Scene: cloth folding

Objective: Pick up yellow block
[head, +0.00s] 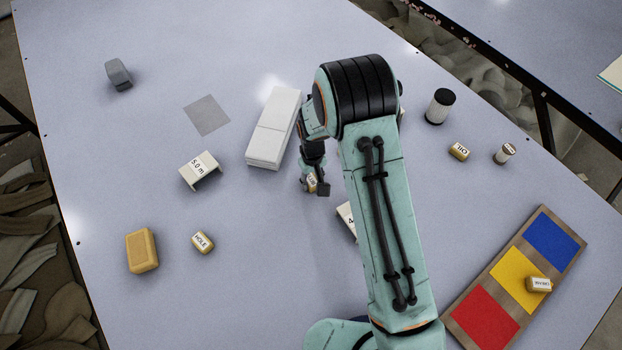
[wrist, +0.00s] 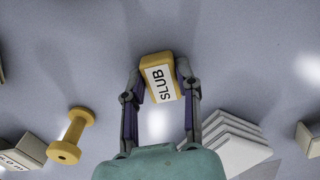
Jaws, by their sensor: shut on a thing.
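A small yellow block (wrist: 160,80) with a white label reading "SLUB" sits between the two fingers of my gripper (wrist: 160,84) in the wrist view. The fingers are shut on its left and right sides. In the head view my gripper (head: 316,187) is near the middle of the table, and part of the labelled block (head: 312,183) shows beside a finger. I cannot tell whether the block touches the table. Other yellow blocks are a larger plain one (head: 142,251), one labelled "HOLE" (head: 203,242), one at the right (head: 459,151), and one (head: 538,284) on the colour board.
The board (head: 465,305) has blue, yellow and red squares. A white stack (head: 272,130) lies left of my gripper, with a "5.0 m" bracket (head: 200,170) beyond. A black-topped cylinder (head: 440,106) and small spool (head: 505,153) stand right. A yellow spool (wrist: 72,135) shows in the wrist view.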

